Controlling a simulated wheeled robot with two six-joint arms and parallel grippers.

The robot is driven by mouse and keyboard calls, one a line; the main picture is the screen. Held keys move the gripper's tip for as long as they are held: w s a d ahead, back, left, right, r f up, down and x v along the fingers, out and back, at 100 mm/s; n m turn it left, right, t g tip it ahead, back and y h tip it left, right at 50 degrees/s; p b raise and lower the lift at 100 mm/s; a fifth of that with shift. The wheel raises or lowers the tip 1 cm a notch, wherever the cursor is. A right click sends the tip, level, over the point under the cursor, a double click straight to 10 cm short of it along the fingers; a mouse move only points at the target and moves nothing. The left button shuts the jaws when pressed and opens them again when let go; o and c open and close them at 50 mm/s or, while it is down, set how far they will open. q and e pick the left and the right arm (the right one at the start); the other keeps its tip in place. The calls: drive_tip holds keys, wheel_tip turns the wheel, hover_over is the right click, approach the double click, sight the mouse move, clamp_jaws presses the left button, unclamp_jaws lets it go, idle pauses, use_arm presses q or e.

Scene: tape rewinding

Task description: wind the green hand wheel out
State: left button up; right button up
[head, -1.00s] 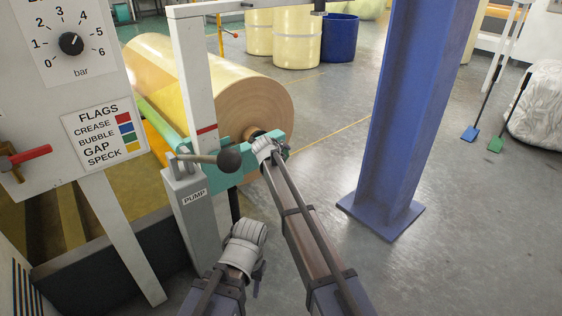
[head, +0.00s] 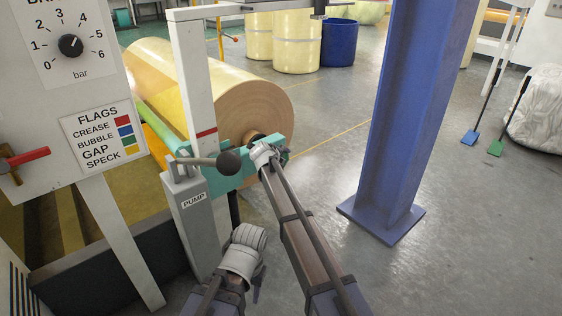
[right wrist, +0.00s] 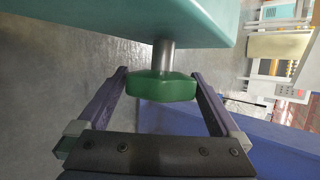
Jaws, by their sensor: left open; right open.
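The green hand wheel (right wrist: 162,87) sits on a short metal stem under a teal block (right wrist: 120,18) in the right wrist view. My right gripper (right wrist: 161,74) is open, one finger on each side of the wheel, with a narrow gap on the left and little or none on the right. In the head view my right gripper (head: 267,155) is at the end of the teal bracket (head: 232,177) by the roll, and it mostly hides the wheel. My left gripper (head: 250,238) is lower, in front of the pump post, apart from the wheel; its fingers are hard to make out.
A grey pump post (head: 196,215) with a dark ball-ended lever (head: 228,162) stands just left of my arms. A large yellow roll (head: 215,85) is behind the bracket. A blue column (head: 400,120) stands to the right, with open floor between.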

drive_tip(key=p+v, duration=0.4)
drive_tip(key=v, duration=0.3)
drive_tip(key=shift+s+r+p, duration=0.25)
drive_tip(key=shift+p, duration=0.15)
drive_tip(key=shift+a, duration=0.15)
drive_tip(key=shift+s, duration=0.1)
